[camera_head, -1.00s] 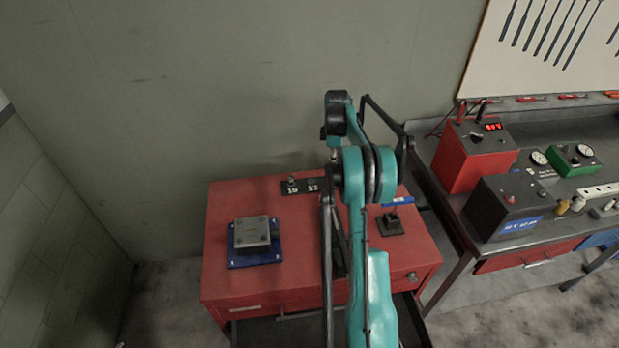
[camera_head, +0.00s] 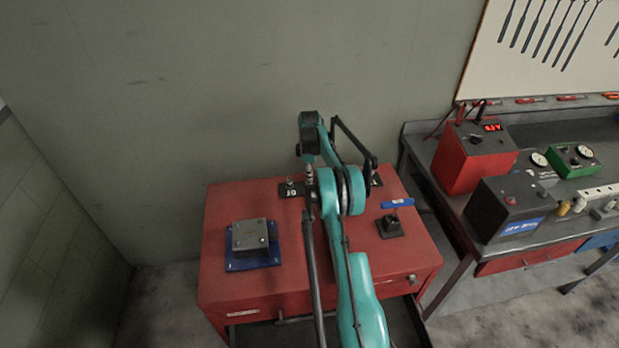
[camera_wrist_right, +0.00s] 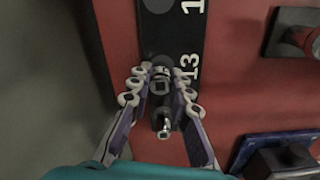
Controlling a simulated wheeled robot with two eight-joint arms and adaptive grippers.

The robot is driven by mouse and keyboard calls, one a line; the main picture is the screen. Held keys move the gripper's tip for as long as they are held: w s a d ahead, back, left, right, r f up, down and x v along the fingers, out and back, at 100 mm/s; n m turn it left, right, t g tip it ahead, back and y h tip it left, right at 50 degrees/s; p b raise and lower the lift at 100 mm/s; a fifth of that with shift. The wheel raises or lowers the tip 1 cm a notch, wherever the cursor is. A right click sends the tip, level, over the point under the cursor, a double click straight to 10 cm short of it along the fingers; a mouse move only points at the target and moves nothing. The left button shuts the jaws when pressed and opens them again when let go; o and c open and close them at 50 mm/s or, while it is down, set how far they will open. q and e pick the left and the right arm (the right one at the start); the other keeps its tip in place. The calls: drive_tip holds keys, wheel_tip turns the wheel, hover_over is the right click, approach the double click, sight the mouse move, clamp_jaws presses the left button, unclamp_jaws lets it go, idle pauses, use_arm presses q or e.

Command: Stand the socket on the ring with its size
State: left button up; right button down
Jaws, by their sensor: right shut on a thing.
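My right gripper (camera_wrist_right: 160,88) is shut on a grey metal socket (camera_wrist_right: 160,76), seen from above with its square hole showing. The socket is over the black strip (camera_wrist_right: 168,40) beside the number 13; whether it touches the strip is hidden. In the head view the strip (camera_head: 283,189) lies along the back of the red cabinet, with 10 readable at its left. A small bright socket (camera_wrist_right: 164,127) stands at the strip's lower part in the wrist view, and by the 10 (camera_head: 290,182) in the head view. My right gripper (camera_head: 310,182) is partly hidden by my arm. My left gripper is out of view.
A grey block (camera_head: 250,236) sits on a blue plate (camera_head: 246,263) at the cabinet's left front. A black stand (camera_head: 389,227) and blue-handled tool (camera_head: 397,203) are at the right. A workbench with instruments stands farther right.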

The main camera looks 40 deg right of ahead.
drive_tip(key=shift+f, duration=0.1)
drive_tip(key=c, duration=1.4)
unclamp_jaws()
